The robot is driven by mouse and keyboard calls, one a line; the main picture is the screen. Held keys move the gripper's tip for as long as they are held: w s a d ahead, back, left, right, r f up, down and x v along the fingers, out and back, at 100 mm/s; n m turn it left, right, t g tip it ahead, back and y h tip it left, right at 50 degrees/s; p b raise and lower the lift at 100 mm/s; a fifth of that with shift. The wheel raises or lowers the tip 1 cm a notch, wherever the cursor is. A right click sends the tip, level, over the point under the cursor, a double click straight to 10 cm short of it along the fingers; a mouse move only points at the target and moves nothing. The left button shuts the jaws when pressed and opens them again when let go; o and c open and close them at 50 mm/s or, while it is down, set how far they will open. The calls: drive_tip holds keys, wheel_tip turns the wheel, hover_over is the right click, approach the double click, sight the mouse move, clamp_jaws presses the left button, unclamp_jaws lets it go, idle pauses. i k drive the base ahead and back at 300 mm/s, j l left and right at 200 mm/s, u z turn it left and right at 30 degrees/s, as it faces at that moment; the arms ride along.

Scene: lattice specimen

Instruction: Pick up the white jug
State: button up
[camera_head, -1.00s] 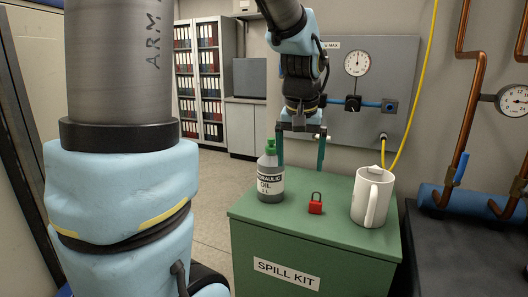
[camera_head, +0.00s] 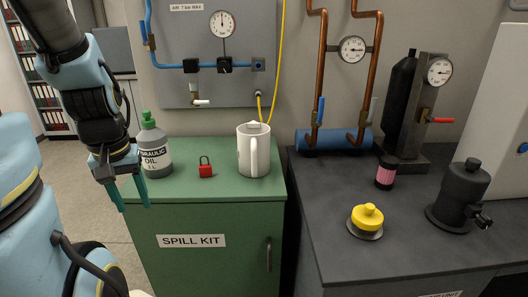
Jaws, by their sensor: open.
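The white jug (camera_head: 244,152) stands upright on the green spill kit cabinet (camera_head: 215,191), near the right side of its top. Its handle faces the camera. My gripper (camera_head: 133,204) is open and empty, with teal fingers pointing down. It is at the left front of the cabinet, left of the jug and well apart from it. The oil bottle and the red padlock lie between my gripper and the jug in the picture.
A grey oil bottle with a green cap (camera_head: 155,157) and a red padlock (camera_head: 206,170) stand left of the jug. A dark bench (camera_head: 410,240) at right holds a yellow-topped part (camera_head: 367,217), a pink-banded jar (camera_head: 386,173) and a black fitting (camera_head: 462,188). A gauge panel (camera_head: 190,60) is behind.

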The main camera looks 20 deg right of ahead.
sight(253, 138)
drive_tip(key=i+j+z, duration=0.15)
drive_tip(key=z, duration=0.25)
drive_tip(key=i+j+z, duration=0.15)
drive_tip(key=j+z, duration=0.25)
drive_tip(key=i+j, duration=0.15)
drive_tip(key=j, duration=0.2)
drive_tip(key=i+j+z, duration=0.15)
drive_tip(key=j, duration=0.5)
drive_tip(key=i+j+z, duration=0.1)
drive_tip(key=j, duration=0.25)
drive_tip(key=i, duration=0.05)
